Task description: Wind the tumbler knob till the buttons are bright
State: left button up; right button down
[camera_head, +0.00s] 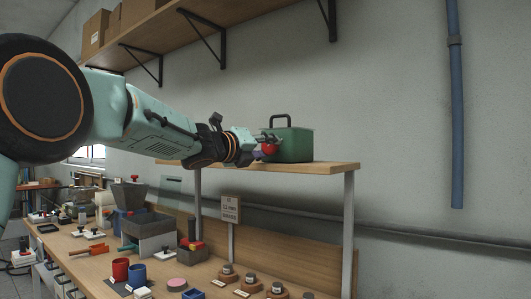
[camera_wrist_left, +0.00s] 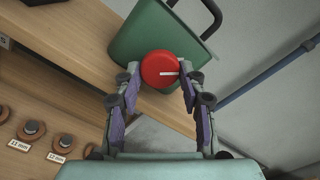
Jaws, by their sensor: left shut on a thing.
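The tumbler knob (camera_head: 269,148) is red and round, on the near end of a green box with a carry handle (camera_head: 294,145) that stands on the raised wooden shelf. In the left wrist view the knob (camera_wrist_left: 156,68) shows a white line pointing right. My left gripper (camera_head: 262,148) has its fingertips on both sides of the knob and is shut on it; the fingers also show in the left wrist view (camera_wrist_left: 159,82). I cannot make out any lit buttons on the box. My right gripper is in neither view.
The shelf (camera_head: 335,168) stands on grey posts above a workbench (camera_head: 90,262). The bench holds red and blue cups (camera_head: 121,270), a grey bin (camera_head: 148,224) and several labelled round pieces on wooden bases (camera_head: 249,284). A wall shelf with cardboard boxes (camera_head: 96,33) hangs above. A blue pipe (camera_head: 455,110) runs down the wall.

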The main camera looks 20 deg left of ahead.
pick_arm(q)
jog(key=shift+f+m, duration=0.25)
jog(key=shift+m, duration=0.05)
jog(key=o, duration=1.1)
jog(key=shift+r, duration=0.15)
jog(key=shift+o, duration=0.2)
jog(key=shift+s+a+r, duration=0.1)
jog(key=shift+s+a, duration=0.1)
jog(key=shift+s, duration=0.2)
jog(key=v, duration=1.1)
